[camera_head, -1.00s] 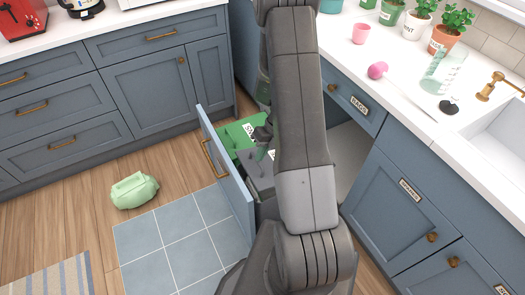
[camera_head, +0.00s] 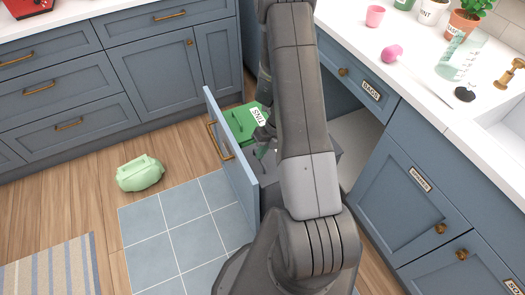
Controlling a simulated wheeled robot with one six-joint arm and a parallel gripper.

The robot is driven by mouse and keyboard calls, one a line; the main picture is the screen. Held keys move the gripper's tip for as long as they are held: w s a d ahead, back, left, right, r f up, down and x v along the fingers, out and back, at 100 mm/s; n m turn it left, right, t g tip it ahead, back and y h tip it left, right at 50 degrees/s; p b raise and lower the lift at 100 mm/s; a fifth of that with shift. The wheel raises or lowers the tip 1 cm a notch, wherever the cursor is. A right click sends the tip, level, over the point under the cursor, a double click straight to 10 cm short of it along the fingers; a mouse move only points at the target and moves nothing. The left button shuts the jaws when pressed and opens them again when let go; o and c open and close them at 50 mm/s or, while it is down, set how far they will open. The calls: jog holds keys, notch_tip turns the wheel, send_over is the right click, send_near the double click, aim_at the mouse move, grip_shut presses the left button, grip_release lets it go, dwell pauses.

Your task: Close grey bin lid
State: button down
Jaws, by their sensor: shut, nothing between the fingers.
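The pull-out bin drawer stands open, with its blue-grey front (camera_head: 231,160) to the left of my arm. A green bin lid (camera_head: 240,122) labelled TINS lies at the drawer's back. The grey bin (camera_head: 268,166) is in front of it, mostly hidden behind my arm; a grey edge also shows to the arm's right. I cannot tell the angle of its lid. My gripper (camera_head: 264,136) is shut and empty, low over the drawer near where the green and grey bins meet. Its fingertips are small and partly hidden, so contact with the lid is unclear.
A pale green bag (camera_head: 140,173) lies on the wooden floor, left of the drawer. Blue-grey cabinets (camera_head: 165,70) stand behind. The tiled floor left of the drawer is clear.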

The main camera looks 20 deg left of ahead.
jog(key=p+v, duration=0.1)
jog(key=v, duration=1.2)
jog(key=shift+w+r, duration=0.15)
jog(key=shift+r, duration=0.2)
jog(key=shift+d+f, duration=0.1)
jog(key=shift+d, duration=0.05)
jog(key=x, duration=1.3)
jog(key=shift+b, duration=0.35)
